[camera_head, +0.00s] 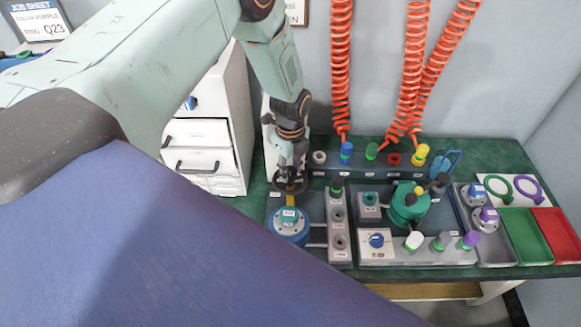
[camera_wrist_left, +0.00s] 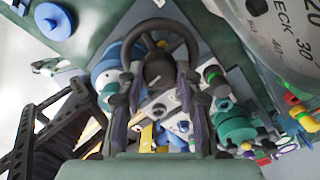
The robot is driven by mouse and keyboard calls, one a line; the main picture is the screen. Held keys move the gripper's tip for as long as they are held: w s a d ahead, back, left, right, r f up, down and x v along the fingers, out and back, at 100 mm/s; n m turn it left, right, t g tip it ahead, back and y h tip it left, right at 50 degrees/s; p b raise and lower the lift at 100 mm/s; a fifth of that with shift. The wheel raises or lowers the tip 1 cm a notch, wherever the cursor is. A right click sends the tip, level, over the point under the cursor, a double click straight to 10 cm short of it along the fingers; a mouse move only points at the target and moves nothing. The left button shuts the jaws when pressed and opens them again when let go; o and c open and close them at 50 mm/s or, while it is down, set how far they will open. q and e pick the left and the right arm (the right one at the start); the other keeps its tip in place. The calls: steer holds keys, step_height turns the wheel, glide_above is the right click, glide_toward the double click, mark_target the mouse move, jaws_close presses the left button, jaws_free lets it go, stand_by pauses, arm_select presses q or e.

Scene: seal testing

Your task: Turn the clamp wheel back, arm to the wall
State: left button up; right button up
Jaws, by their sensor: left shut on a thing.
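The dark clamp wheel (camera_head: 284,187) stands at the left end of the grey test fixture, behind the blue round chamber (camera_head: 288,225). A yellow part (camera_head: 290,201) shows just below the wheel. My left gripper (camera_head: 289,172) comes down on the wheel from above and is shut on it. In the left wrist view the wheel's dark rim (camera_wrist_left: 140,38) and hub rise between the two fingers of my left gripper (camera_wrist_left: 158,84). The fingers hide part of the hub, and the clamp arm is hard to make out. My right gripper is not in view.
A row of coloured hose fittings (camera_head: 380,158) lies along the back wall under orange coiled hoses (camera_head: 341,70). A green pump-like unit (camera_head: 409,205), a green tray (camera_head: 524,236) and a red tray (camera_head: 557,233) are to the right.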

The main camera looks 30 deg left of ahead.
arm_select(q)
jaws_close()
